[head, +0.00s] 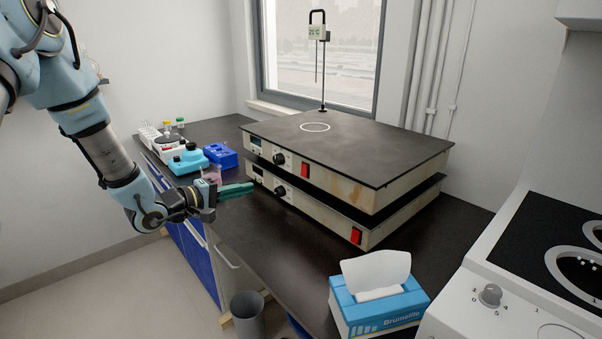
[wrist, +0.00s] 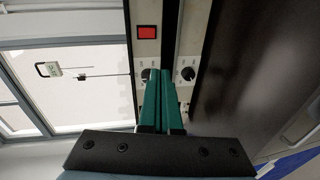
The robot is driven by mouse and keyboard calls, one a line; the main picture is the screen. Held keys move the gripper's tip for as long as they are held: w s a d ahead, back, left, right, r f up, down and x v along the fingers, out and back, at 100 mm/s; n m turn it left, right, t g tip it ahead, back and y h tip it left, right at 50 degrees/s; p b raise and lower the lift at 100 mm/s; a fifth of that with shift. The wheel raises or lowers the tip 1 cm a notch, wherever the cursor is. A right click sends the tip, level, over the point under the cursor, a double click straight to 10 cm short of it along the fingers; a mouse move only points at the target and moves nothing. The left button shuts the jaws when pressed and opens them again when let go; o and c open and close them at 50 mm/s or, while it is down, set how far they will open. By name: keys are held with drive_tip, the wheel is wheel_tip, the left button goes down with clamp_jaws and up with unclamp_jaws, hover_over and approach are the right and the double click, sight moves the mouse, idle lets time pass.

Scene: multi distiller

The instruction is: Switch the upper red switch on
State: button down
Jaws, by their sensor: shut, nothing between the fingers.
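Two hotplate stirrers are stacked on the dark bench. The upper hotplate (head: 385,152) has a red switch (head: 305,170) on its front, right of a black knob (head: 279,158). The lower hotplate (head: 320,214) has its own red switch (head: 356,236), further right. My gripper (head: 252,187) has its teal fingers together and empty, in front of the left part of the stack. In the wrist view, the closed fingertips (wrist: 160,72) lie between the two knobs. The upper red switch (wrist: 146,32) shows beyond them. I cannot tell which way the switches are set.
A tissue box (head: 380,298) stands on the bench at the front right, beside a white stove (head: 500,285). Blue lab devices (head: 220,155) and small vials stand behind my gripper. A thermometer stand (head: 323,80) rises behind the upper plate. A grey bin (head: 248,315) is on the floor.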

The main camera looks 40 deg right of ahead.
sight(303, 176)
drive_tip(key=shift+s+d+r+g+h, duration=0.15)
drive_tip(key=shift+s+d+g, duration=0.05)
drive_tip(key=shift+s+d, duration=0.2)
drive_tip(key=shift+s+d+r+g+h, duration=0.15)
drive_tip(key=shift+s+d+g, duration=0.1)
drive_tip(key=shift+s, duration=0.25)
drive_tip(key=d+p, duration=0.1)
drive_tip(key=d, duration=0.3)
drive_tip(key=d+f+p, duration=0.1)
drive_tip(key=d+p, duration=0.1)
drive_tip(key=d, duration=0.2)
drive_tip(key=d+p, duration=0.2)
drive_tip(key=d, duration=0.3)
drive_tip(key=shift+s+f, duration=0.25)
drive_tip(key=shift+s, duration=0.1)
drive_tip(key=shift+d+f, duration=0.15)
drive_tip(key=shift+d, duration=0.3)
drive_tip(key=shift+f, duration=0.1)
